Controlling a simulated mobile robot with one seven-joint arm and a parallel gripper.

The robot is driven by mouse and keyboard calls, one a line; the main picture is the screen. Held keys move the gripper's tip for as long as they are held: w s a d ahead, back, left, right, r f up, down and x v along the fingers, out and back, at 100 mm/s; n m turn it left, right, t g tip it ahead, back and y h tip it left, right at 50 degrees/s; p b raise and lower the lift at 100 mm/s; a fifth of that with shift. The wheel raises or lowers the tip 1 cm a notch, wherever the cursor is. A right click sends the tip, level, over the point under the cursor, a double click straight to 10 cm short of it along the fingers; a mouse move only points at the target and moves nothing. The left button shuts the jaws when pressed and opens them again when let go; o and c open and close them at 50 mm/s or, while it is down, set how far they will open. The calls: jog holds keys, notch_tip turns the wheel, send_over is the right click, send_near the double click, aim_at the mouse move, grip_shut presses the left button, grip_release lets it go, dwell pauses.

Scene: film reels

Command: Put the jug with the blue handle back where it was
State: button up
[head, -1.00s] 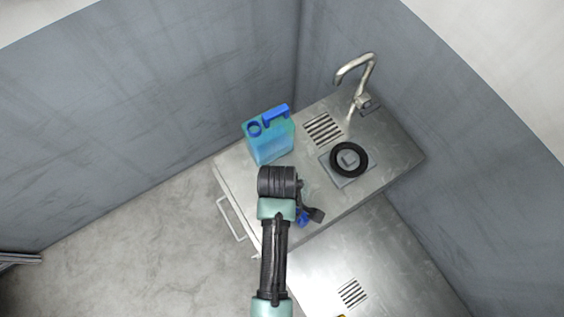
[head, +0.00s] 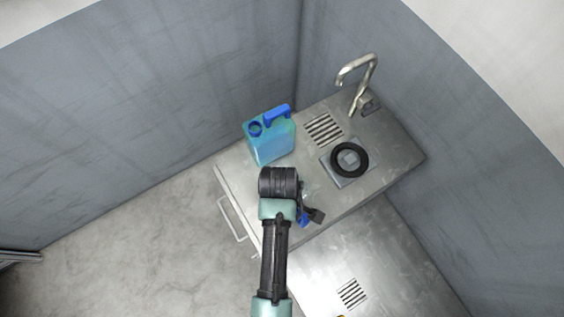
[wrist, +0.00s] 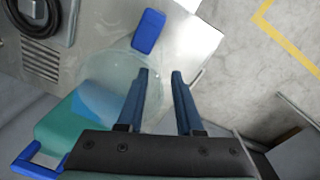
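A clear, round jug (wrist: 105,75) with a blue handle (wrist: 148,31) stands on the metal counter in the wrist view. In the head view my arm mostly hides it, and only a bit of its blue handle (head: 303,220) shows. My gripper (wrist: 161,74) is open above the jug, with a visible gap between its fingers. The left finger overlaps the jug's rim in the picture, and the handle lies beyond the fingertips. I cannot tell whether either finger touches the jug. In the head view my gripper (head: 314,214) is beside the handle, partly hidden.
A teal canister (head: 272,140) with its own blue handle stands at the counter's back left, close to the jug; it also shows in the wrist view (wrist: 70,125). A black ring (head: 349,160) lies on a square plate. A faucet (head: 360,80) and slotted drain (head: 323,130) are behind.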

notch_tip(320, 180, up, 12)
jog(key=w+r+m+t, duration=0.3)
jog(key=w+r+t, duration=0.5)
jog(key=w+r, duration=0.6)
jog(key=w+r+m+t, duration=0.1)
jog(key=w+r+t, duration=0.2)
jog(key=r, duration=0.5)
jog(key=w+r+m+t, duration=0.2)
jog(key=w+r+t, duration=0.1)
jog(key=r, duration=0.6)
notch_tip(320, 180, up, 16)
jog(key=s+d+r+m+t, duration=0.1)
jog(key=s+m+t, duration=0.1)
jog(key=t, duration=0.4)
jog(key=s+r+m+t, duration=0.3)
jog(key=s+r+t, duration=0.3)
jog(key=s+r, duration=0.4)
notch_tip(320, 180, up, 6)
jog(key=shift+d+f+m+t+b, duration=0.2)
jog(key=shift+d+m+t+b, duration=0.1)
jog(key=shift+d+t, duration=0.1)
jog(key=shift+s, duration=0.1)
